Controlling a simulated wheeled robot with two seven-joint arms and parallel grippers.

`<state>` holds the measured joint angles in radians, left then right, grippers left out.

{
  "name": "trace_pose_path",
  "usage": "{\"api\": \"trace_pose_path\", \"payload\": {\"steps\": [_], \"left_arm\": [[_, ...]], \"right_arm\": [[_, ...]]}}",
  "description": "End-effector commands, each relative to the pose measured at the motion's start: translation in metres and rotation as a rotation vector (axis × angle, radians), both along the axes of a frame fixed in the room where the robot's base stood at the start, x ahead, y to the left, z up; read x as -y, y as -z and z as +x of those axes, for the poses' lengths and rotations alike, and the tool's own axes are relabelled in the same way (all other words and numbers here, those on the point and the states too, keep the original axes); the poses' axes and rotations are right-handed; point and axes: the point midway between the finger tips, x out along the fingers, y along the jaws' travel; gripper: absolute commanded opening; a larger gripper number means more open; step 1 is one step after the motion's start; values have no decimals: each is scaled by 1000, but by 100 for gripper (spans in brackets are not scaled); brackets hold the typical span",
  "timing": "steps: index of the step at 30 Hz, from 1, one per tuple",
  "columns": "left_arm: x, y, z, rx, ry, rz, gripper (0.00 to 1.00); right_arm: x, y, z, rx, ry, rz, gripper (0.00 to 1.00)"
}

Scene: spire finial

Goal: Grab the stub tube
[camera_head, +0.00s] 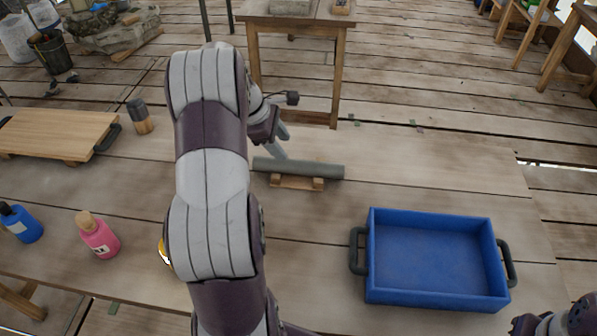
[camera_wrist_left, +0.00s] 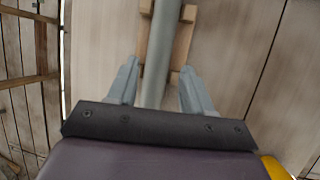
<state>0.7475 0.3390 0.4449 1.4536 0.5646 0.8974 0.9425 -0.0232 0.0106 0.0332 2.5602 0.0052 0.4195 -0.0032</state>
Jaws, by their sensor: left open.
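The stub tube (camera_head: 325,171) is a grey-green cylinder. It lies level, left to right, on a small wooden cradle (camera_head: 297,184) on the plank table. My left gripper (camera_head: 281,147) reaches down to the tube, left of its middle. In the left wrist view the gripper (camera_wrist_left: 159,70) is open. Its two grey fingers stand on either side of the tube (camera_wrist_left: 161,60), with a gap on each side. The tube's near part is hidden behind the gripper's dark edge. My right gripper's fingers are not visible; only part of my right arm shows at the lower right.
A blue tray (camera_head: 435,302) with dark handles stands right of the tube and looks empty. A wooden board (camera_head: 55,130), a dark-topped cylinder (camera_head: 140,118), a pink bottle (camera_head: 100,238) and a blue bottle (camera_head: 22,225) are at the left. The table between tube and tray is clear.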

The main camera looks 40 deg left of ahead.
Motion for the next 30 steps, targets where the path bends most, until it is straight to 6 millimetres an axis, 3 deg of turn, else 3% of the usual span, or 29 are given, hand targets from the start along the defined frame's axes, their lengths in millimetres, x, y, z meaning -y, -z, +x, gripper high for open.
{"api": "trace_pose_path", "payload": {"steps": [4, 11, 18, 24, 25, 29, 30], "left_arm": [[10, 29, 11, -2, 6, 0, 50], [16, 50, 19, 0, 9, 4, 50], [28, 87, 33, -1, 11, 5, 50], [28, 89, 34, 1, 9, 7, 50], [28, 89, 34, 1, 9, 7, 44], [28, 89, 34, 1, 9, 7, 2], [28, 88, 34, 2, 10, 8, 2]], "right_arm": [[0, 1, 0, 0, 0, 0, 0], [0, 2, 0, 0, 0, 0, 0], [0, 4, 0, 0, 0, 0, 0], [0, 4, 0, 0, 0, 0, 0], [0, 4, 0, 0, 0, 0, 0], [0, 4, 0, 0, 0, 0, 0], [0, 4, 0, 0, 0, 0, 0]]}}
